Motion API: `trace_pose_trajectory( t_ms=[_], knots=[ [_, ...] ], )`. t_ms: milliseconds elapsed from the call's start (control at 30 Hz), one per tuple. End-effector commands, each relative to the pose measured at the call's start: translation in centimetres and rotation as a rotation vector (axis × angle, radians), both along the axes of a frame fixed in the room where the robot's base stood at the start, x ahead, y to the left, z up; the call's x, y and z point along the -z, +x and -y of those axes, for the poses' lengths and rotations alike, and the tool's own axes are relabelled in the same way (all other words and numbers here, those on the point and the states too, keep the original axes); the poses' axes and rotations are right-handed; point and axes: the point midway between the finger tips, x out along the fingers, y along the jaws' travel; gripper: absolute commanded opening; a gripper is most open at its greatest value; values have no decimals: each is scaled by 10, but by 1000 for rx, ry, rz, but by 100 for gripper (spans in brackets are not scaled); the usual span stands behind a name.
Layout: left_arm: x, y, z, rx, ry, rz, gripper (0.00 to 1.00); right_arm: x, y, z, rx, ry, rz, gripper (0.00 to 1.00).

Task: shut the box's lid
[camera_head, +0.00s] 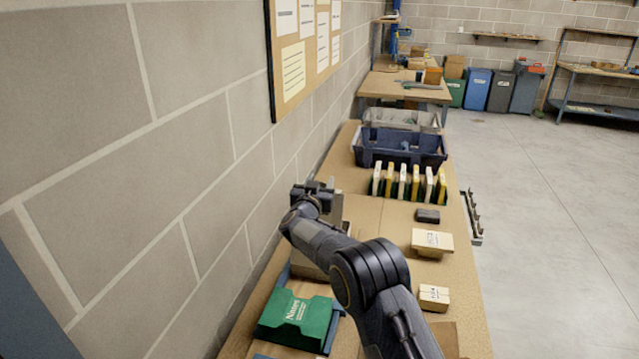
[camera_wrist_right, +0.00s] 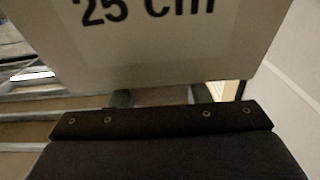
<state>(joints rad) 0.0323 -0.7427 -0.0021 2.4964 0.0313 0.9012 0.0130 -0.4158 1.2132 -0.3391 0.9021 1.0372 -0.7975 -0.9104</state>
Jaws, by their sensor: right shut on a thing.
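My right gripper (camera_head: 314,189) is over the left side of the long bench, close to the wall. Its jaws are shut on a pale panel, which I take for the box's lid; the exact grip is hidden. In the right wrist view this panel (camera_wrist_right: 165,45) fills the top, printed "25 cm", with the dark gripper body below it. The box (camera_head: 304,263) seems to be the tan shape on the bench behind my right arm, mostly hidden. How far its lid is open cannot be told. My left gripper is not in view.
A green box marked "Notes" (camera_head: 296,318) lies near the front left. Small cartons (camera_head: 432,242) and a dark block (camera_head: 428,215) lie to the right. Several upright books (camera_head: 409,183) and a blue crate (camera_head: 400,147) stand beyond. The wall is close on the left.

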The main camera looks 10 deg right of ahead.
Motion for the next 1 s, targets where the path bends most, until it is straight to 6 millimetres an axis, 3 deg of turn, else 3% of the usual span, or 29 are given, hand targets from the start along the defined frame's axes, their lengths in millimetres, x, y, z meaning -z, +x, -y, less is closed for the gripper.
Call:
trace_pose_trajectory(
  t_ms=[33,267,300,467,767,1000],
  knots=[
    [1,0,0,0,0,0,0,18,-1,1,0,0,-30,2],
    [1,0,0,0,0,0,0,18,-1,1,0,0,-30,2],
    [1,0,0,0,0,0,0,18,-1,1,0,0,-30,44],
    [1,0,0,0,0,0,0,18,-1,1,1,0,-29,65],
    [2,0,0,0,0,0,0,12,-2,-1,-1,-1,-19,65],
    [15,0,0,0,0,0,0,15,-29,-12,-2,0,-21,65]
  ],
)
